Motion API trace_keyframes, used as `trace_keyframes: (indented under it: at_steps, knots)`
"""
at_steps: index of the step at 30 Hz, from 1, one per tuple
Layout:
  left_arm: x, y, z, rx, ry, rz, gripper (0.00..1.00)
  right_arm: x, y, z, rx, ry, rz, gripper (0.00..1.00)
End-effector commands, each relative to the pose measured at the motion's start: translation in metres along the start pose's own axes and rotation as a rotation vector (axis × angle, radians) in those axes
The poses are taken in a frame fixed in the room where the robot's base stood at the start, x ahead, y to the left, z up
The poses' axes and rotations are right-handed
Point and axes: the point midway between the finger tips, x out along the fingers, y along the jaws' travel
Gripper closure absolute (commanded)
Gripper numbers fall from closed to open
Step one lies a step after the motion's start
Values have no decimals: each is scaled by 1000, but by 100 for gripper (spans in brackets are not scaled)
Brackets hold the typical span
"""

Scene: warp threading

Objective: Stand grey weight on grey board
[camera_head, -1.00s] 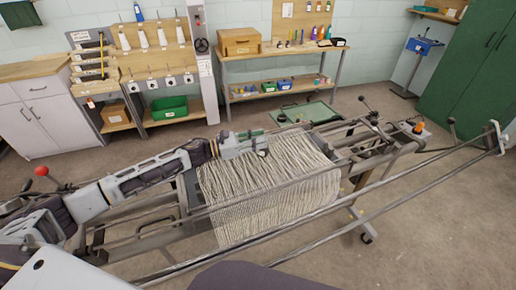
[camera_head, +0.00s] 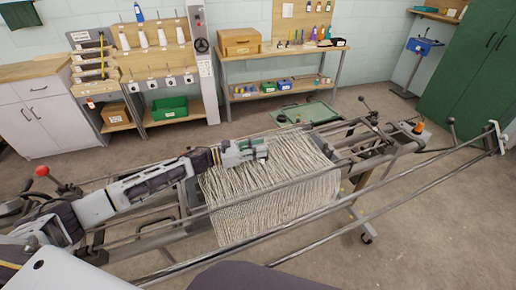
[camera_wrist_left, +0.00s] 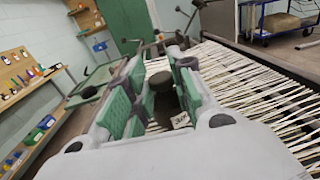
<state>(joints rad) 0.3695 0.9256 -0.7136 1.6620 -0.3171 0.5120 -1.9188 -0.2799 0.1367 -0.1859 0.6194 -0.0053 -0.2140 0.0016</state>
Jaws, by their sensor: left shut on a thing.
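My left gripper (camera_head: 262,152) reaches in from the left over the cream warp threads (camera_head: 275,200) of the loom. In the left wrist view its green-padded fingers (camera_wrist_left: 155,100) are shut on the grey weight (camera_wrist_left: 163,82), a dark, rounded piece with a knob-like top. A small white tag with dark marks (camera_wrist_left: 180,120) shows beside the weight's lower part. The weight's lower end is hidden by the gripper, and in the head view I cannot make the weight out clearly. I cannot pick out the grey board for certain. My right gripper is not in view.
Long metal loom rails (camera_head: 330,215) run across the front. Levers and brackets (camera_head: 375,130) stand at the loom's right. A flat green tray (camera_head: 309,113) lies behind it. A workbench (camera_head: 285,52) and a thread rack (camera_head: 150,55) line the wall.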

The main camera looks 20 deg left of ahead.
Motion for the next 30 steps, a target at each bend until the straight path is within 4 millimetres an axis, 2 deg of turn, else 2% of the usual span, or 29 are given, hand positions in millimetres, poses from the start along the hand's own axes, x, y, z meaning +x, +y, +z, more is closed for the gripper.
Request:
trace_keyframes:
  at_steps: [8, 9, 14, 30]
  knots:
    - [0, 0, -1, 0, -2, 0, 100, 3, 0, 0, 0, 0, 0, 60]
    - [0, 0, -2, -1, 0, 1, 75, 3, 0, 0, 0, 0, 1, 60]
    - [0, 0, -2, 0, 0, 1, 55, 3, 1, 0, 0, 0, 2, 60]
    - [0, 0, 1, 1, 0, 1, 55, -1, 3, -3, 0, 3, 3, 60]
